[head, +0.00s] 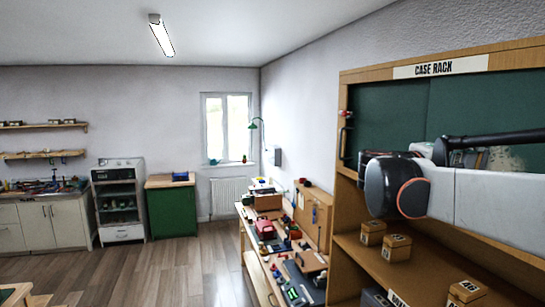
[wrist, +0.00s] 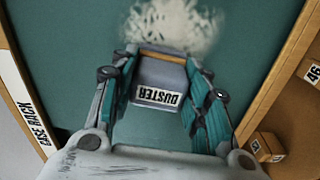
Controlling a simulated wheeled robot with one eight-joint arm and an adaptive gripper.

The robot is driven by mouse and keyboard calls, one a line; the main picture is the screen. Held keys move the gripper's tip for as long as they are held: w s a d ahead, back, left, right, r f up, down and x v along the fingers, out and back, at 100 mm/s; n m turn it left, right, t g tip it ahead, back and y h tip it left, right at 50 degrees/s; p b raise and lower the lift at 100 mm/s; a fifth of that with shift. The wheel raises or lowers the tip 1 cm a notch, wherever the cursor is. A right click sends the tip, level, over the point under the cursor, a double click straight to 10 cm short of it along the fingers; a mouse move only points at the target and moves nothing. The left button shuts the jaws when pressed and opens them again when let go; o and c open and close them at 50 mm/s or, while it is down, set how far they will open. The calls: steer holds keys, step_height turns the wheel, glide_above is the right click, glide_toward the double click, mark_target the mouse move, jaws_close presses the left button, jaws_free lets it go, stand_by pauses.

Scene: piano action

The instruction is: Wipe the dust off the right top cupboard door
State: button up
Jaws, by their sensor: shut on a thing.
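The right top cupboard door (head: 485,105) is a dark green panel on the case rack, partly hidden by my arm. It fills most of the wrist view (wrist: 60,70). A pale, blotchy dust patch (wrist: 172,22) lies on it, and some dust shows in the head view (head: 507,160). My gripper (wrist: 158,62) is shut on a grey duster (wrist: 160,78) with a brown strip and a label reading DUSTER, upside down in the wrist view. The duster's far edge is right at the dust patch's lower edge. I cannot tell whether it touches the door.
The wooden case rack (head: 440,71) frames the doors. Small numbered boxes (head: 396,247) stand on its open shelf below. A cluttered workbench (head: 252,268) stands left of the rack. The wooden floor (head: 180,268) farther left is clear.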

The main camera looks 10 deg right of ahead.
steer(key=shift+w+a+r, duration=0.35)
steer(key=shift+a, duration=0.3)
steer(key=shift+s+r+p, duration=1.2)
steer(key=shift+s+p, duration=0.25)
steer(key=shift+s, duration=4.3)
steer(key=w+b, duration=0.2)
steer(key=w, duration=0.9)
steer(key=shift+w+f+b, duration=0.3)
steer(key=shift+f+b, duration=0.05)
